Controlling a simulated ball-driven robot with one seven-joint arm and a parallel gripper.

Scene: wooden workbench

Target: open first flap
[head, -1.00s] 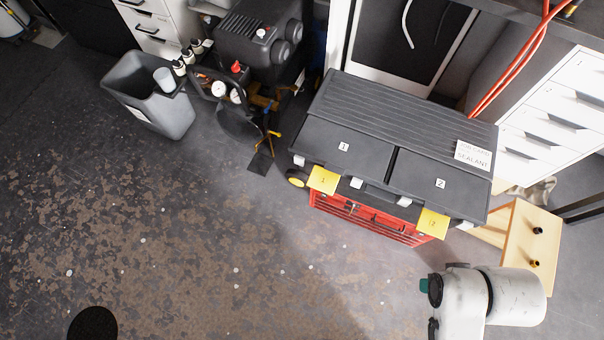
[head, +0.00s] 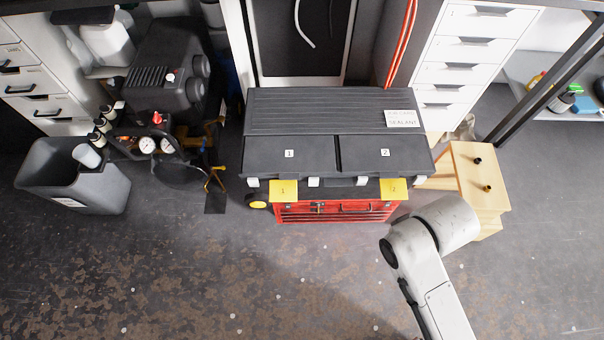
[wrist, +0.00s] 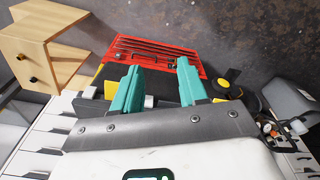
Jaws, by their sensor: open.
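A black tool chest has two lid flaps at its front. The first flap (head: 265,153), labelled 1, is on the left, and the second flap (head: 405,158), labelled 2, is on the right; both look shut. A yellow tab marked 1 (head: 283,190) hangs at the front below the first flap, and another yellow tab (head: 394,188) is below the second. My gripper (wrist: 158,78) shows only in the wrist view, with teal fingers spread apart and nothing seen between them but the dark chest beyond. The gripper hides much of the chest there; its height above it is unclear.
Red drawers (head: 335,212) sit under the lid. A wooden stand (head: 465,175) is close to the right, beside my arm. A grey bin (head: 75,190) and a compressor (head: 165,85) are at left. White drawers (head: 470,50) stand behind right. The front floor is clear.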

